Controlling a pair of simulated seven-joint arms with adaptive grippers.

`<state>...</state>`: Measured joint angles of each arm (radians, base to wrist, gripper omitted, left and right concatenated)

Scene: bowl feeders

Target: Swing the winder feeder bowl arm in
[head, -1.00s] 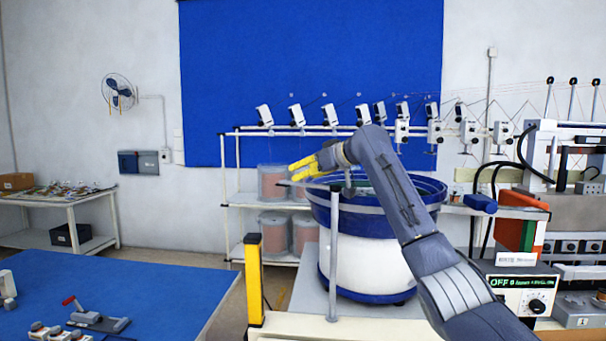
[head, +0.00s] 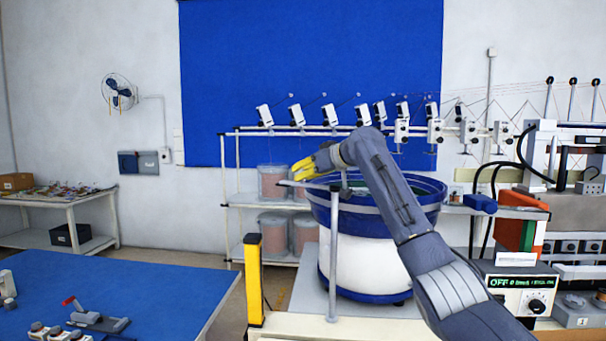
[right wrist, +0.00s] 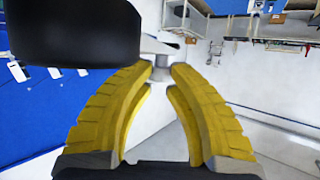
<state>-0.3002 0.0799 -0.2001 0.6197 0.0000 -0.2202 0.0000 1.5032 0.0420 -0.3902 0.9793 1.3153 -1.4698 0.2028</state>
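The winder feeder bowl (head: 370,219), blue-rimmed with a white body, stands right of centre in the head view. In front of it rises a grey post (head: 333,262) with a thin flat bowl arm (head: 322,187) at its top, reaching left. My right gripper (head: 296,170) has yellow fingers at the left end of this arm. In the right wrist view the fingertips (right wrist: 164,70) stand apart, with a small grey cylinder (right wrist: 162,73) between or just beyond them. I cannot tell whether they touch it. My left gripper is not in view.
A yellow post (head: 254,280) stands left of the bowl's platform. A blue-topped table (head: 150,280) is at the lower left. A control box (head: 520,290) reading OFF is at the right. Wire spools (head: 272,183) sit on the rack behind.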

